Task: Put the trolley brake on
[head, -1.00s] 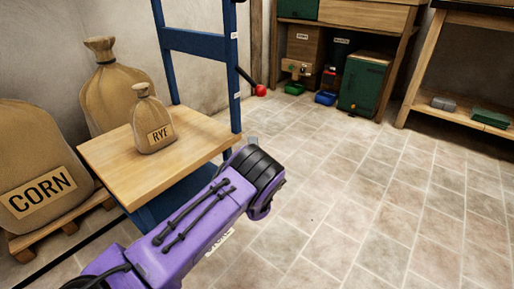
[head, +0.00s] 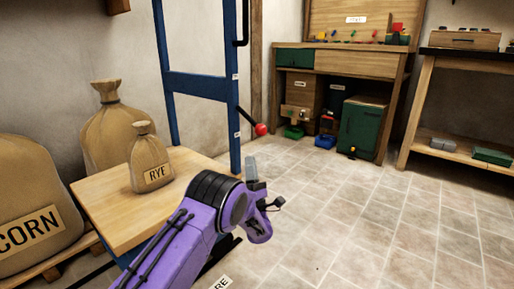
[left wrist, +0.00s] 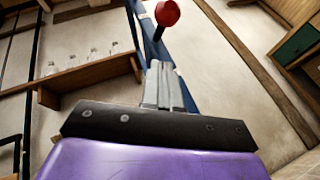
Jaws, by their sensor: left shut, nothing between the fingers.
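The trolley has a blue upright frame (head: 200,85) and a wooden deck (head: 105,205). A dark brake lever with a red knob (head: 261,129) sticks out from the right post and slopes down to the right. The knob also shows at the top of the left wrist view (left wrist: 167,13), beyond the fingertips. My left gripper (head: 252,168) is shut and empty, below the knob in the head picture. Its fingers (left wrist: 163,85) are together, pointing toward the lever, with a visible gap to the knob. My right gripper is not in view.
A RYE sack (head: 151,160) stands on the deck. A CORN sack (head: 30,215) and another sack (head: 105,125) stand at the left. A workbench (head: 355,62) with boxes and a green cabinet (head: 362,128) is at the back. The tiled floor at right is clear.

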